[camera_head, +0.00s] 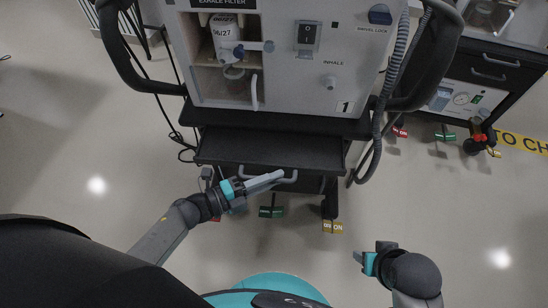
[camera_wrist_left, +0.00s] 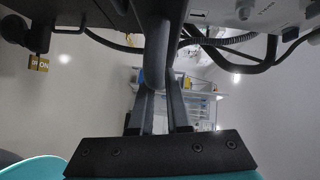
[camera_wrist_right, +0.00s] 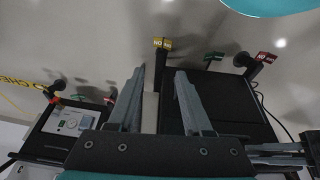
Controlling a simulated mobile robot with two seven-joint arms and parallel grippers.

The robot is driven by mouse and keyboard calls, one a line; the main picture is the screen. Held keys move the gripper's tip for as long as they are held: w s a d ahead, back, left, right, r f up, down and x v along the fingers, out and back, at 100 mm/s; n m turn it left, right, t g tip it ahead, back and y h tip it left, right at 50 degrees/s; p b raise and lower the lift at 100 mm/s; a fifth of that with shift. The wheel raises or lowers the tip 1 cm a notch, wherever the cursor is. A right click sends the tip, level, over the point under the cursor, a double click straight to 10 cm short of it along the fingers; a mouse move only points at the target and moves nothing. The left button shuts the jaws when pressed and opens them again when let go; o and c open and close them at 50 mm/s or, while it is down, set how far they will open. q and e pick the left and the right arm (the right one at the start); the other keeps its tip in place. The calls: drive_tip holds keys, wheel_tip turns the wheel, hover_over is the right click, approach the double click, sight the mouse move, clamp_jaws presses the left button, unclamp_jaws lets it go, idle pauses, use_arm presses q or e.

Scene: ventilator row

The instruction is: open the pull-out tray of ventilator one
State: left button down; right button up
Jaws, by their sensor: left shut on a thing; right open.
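Ventilator one (camera_head: 285,75) is a pale grey unit marked "1" on a black cart. Its black pull-out tray (camera_head: 270,148) juts out as a flat, empty surface below the unit's front. A grey bar handle (camera_head: 288,179) is at the tray's front edge. My left gripper (camera_head: 272,178) is shut on this handle. In the left wrist view the grey handle (camera_wrist_left: 156,60) stands between the fingers. My right gripper (camera_head: 362,258) is open and empty, low at the right, apart from the cart. Its spread fingers (camera_wrist_right: 158,95) show in the right wrist view.
A second black cart (camera_head: 495,70) with drawers stands at the right. Coloured caster tags (camera_head: 333,226) and (camera_head: 271,211) sit below the tray. A corrugated hose (camera_head: 378,125) hangs at the cart's right side, and dark cables at its left.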

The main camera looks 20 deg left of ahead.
use_arm(q)
drive_tip(key=s+d+p, duration=0.1)
drive_tip(key=s, duration=0.5)
use_arm(e)
drive_tip(key=shift+s+d+f+g, duration=0.15)
drive_tip(key=shift+s+f, duration=0.15)
drive_tip(key=shift+f, duration=0.6)
drive_tip(key=shift+s+a+f+g, duration=0.15)
drive_tip(key=shift+s+f, duration=0.1)
drive_tip(key=shift+f, duration=0.6)
use_arm(q)
drive_tip(key=shift+s, duration=0.1)
drive_tip(key=c, duration=0.9)
unclamp_jaws()
drive_tip(key=p+v, duration=0.2)
drive_tip(key=v, duration=1.3)
drive_tip(key=shift+a, duration=0.1)
use_arm(e)
drive_tip(key=shift+g, duration=0.4)
drive_tip(key=f, duration=0.1)
drive_tip(key=s+f, duration=0.2)
drive_tip(key=f, duration=0.1)
drive_tip(key=shift+s+d, duration=0.2)
drive_tip(key=shift+d, duration=0.1)
